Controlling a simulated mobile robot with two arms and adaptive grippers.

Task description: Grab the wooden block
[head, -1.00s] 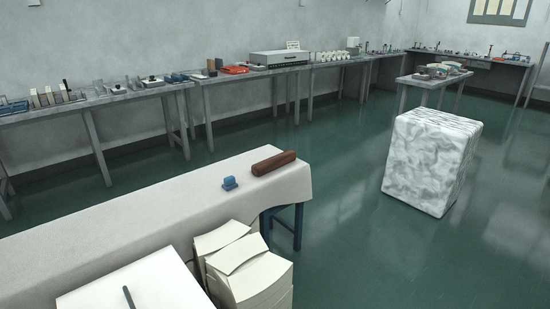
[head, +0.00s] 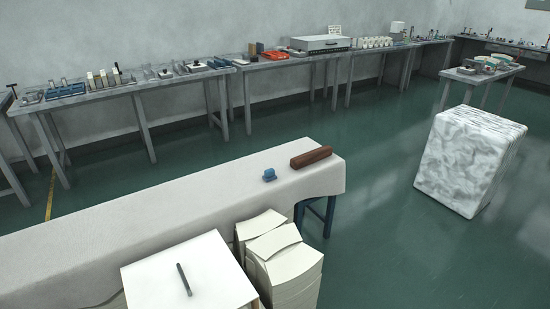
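A brown wooden block (head: 311,158), long with rounded edges, lies at the right end of a table covered with a pale cloth (head: 150,218). A small blue object (head: 269,175) sits on the cloth just left of the block, apart from it. Neither of my grippers shows in the head view, so I cannot see their state.
A white-topped stand (head: 215,255) with a dark rod (head: 184,279) stands in front of the cloth table, beside stacks of pale sheets (head: 285,262). A white wrapped block (head: 468,160) stands on the floor at right. Workbenches (head: 140,84) line the wall. Green floor (head: 385,235) is open at right.

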